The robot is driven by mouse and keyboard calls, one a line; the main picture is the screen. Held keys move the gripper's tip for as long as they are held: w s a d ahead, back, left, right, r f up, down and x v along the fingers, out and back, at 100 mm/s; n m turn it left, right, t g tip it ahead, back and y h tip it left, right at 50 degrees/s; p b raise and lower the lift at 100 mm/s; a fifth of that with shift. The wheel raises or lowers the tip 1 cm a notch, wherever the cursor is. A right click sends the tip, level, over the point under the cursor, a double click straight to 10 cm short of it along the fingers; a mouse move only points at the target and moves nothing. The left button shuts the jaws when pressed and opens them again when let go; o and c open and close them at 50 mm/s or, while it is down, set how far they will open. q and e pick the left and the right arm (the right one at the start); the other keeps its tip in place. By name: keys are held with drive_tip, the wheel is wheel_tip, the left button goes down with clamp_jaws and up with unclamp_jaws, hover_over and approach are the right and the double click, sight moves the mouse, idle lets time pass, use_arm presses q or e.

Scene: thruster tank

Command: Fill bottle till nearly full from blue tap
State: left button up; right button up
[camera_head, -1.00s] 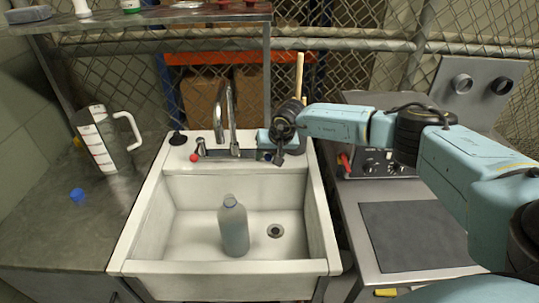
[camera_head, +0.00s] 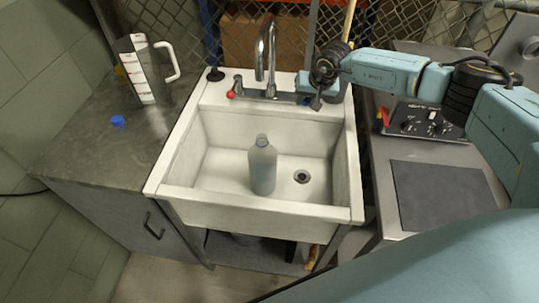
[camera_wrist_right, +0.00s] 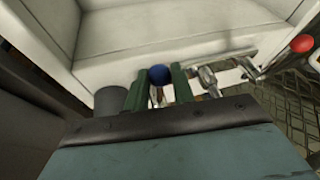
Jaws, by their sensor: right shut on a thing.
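A clear bottle (camera_head: 262,168) stands upright in the white sink (camera_head: 220,212), its top open and blue-grey inside. How high the water stands is hard to tell, and I make out no stream. The chrome faucet (camera_head: 270,45) rises at the sink's back rim. My right gripper (camera_head: 315,98) is at the right end of the faucet, hiding the blue tap in the head view. In the right wrist view, the blue tap knob (camera_wrist_right: 158,74) sits between the two green fingers of my right gripper (camera_wrist_right: 159,78), which is shut on it. My left gripper is out of view.
The red tap knob (camera_head: 231,94) is at the faucet's left. A blue cap (camera_head: 118,120) and a measuring jug (camera_head: 143,68) stand on the left counter. The drain (camera_head: 302,176) is right of the bottle. A control box (camera_head: 428,122) and dark mat (camera_head: 440,192) lie on the right.

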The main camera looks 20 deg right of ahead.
drive_tip(key=shift+s+d+b, duration=0.15)
drive_tip(key=shift+s+d, duration=0.05)
drive_tip(key=shift+d, duration=0.55)
drive_tip(key=shift+s+d+b, duration=0.15)
drive_tip(key=shift+s+d, duration=0.1)
drive_tip(key=shift+d, duration=0.55)
drive_tip(key=shift+s+d+b, duration=0.15)
drive_tip(key=shift+s+d, duration=0.05)
drive_tip(key=shift+d, duration=0.55)
drive_tip(key=shift+d, duration=0.1)
drive_tip(key=shift+w+d+b, duration=0.1)
drive_tip(key=shift+d+b, duration=0.95)
drive_tip(key=shift+d, duration=0.05)
drive_tip(key=shift+o, duration=0.5)
drive_tip(key=shift+w+d+b, duration=0.1)
drive_tip(key=shift+d+b, duration=0.45)
drive_tip(key=shift+d, duration=0.2)
drive_tip(key=shift+d+r, duration=0.1)
drive_tip(key=shift+d, duration=0.2)
drive_tip(key=shift+w, duration=0.1)
drive_tip(key=shift+r, duration=0.1)
